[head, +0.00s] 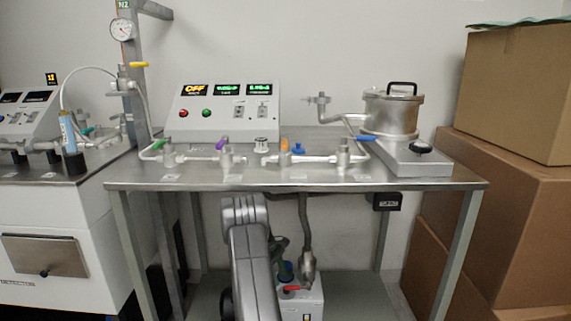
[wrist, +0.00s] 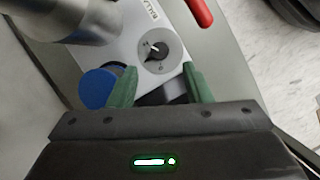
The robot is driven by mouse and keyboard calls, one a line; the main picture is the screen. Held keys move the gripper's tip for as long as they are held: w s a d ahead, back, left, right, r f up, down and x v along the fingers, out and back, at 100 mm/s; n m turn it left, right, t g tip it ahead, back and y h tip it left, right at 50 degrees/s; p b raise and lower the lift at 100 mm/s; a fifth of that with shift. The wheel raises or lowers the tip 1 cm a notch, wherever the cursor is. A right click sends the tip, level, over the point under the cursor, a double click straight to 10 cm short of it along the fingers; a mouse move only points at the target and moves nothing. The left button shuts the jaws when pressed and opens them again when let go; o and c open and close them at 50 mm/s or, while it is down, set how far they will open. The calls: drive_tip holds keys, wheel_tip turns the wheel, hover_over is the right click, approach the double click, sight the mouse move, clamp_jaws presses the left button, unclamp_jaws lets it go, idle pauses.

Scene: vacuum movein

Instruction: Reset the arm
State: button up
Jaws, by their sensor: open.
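My gripper (wrist: 158,70) is open and empty in the wrist view, its two green fingers apart. A round dark knob (wrist: 153,50) on a white panel shows between and just beyond the fingertips; I cannot tell whether they touch the panel. In the head view my grey arm (head: 250,255) reaches down in front of the steel table, toward the lower shelf. It hides most of the gripper there. The white pump unit (head: 309,302) stands on that shelf beside the arm, partly hidden.
A blue cap (wrist: 98,88), a red handle (wrist: 200,12) and a metal pipe (wrist: 72,18) are close around the gripper. The steel table (head: 420,184) is above, carrying valves, a control box (head: 222,108) and a metal pot (head: 390,112). Cardboard boxes (head: 505,220) stand at right.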

drive_tip(key=x, duration=0.1)
drive_tip(key=b+x, duration=0.1)
drive_tip(key=x, duration=0.3)
drive_tip(key=shift+s+d+r, duration=0.15)
drive_tip(key=shift+d, duration=0.1)
drive_tip(key=shift+r, duration=0.1)
